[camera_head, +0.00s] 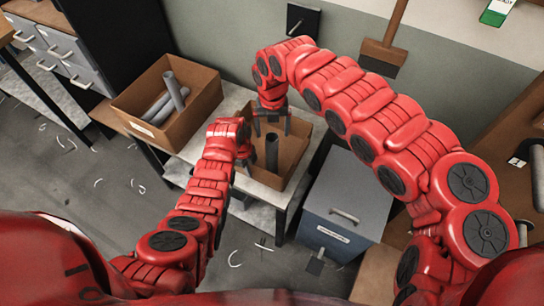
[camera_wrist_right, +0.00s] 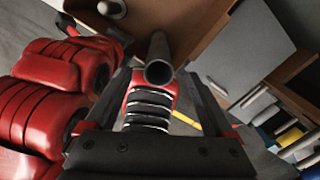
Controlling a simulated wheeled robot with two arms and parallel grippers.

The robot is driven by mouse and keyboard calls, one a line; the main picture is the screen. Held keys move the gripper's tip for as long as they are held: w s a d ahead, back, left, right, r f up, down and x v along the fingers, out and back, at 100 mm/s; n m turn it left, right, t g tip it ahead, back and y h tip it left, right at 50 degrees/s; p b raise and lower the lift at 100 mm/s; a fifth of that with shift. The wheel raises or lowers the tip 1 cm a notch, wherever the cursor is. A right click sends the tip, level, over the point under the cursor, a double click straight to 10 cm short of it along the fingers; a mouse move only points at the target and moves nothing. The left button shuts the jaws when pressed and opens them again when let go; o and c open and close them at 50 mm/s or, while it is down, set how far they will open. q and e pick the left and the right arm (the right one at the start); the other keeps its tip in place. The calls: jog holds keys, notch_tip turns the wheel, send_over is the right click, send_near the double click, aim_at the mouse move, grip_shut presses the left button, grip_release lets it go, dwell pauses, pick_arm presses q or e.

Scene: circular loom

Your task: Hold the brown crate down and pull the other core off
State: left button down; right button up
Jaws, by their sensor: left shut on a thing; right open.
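The brown crate (camera_head: 296,147) stands open on the light table in the middle of the head view. A dark grey core (camera_head: 272,154) stands upright inside it. My left gripper (camera_head: 246,164) is shut on the crate's left wall. My right gripper (camera_head: 272,127) is over the crate, open, fingers pointing down, above and behind the core. In the right wrist view the core (camera_wrist_right: 158,66) shows its hollow end between the open fingers (camera_wrist_right: 158,80), apparently not gripped. The core's lower end is hard to make out.
A second brown crate (camera_head: 133,101) with several grey cores stands to the left. A grey-blue box (camera_head: 345,212) with a handle is at the right of the table. My right arm arches over the right side. A broom (camera_head: 383,55) leans on the back wall.

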aim_at(272, 149)
notch_tip(272, 149, down, 10)
jog(key=shift+f, duration=0.25)
dwell(0.4)
grip_shut()
dwell(0.4)
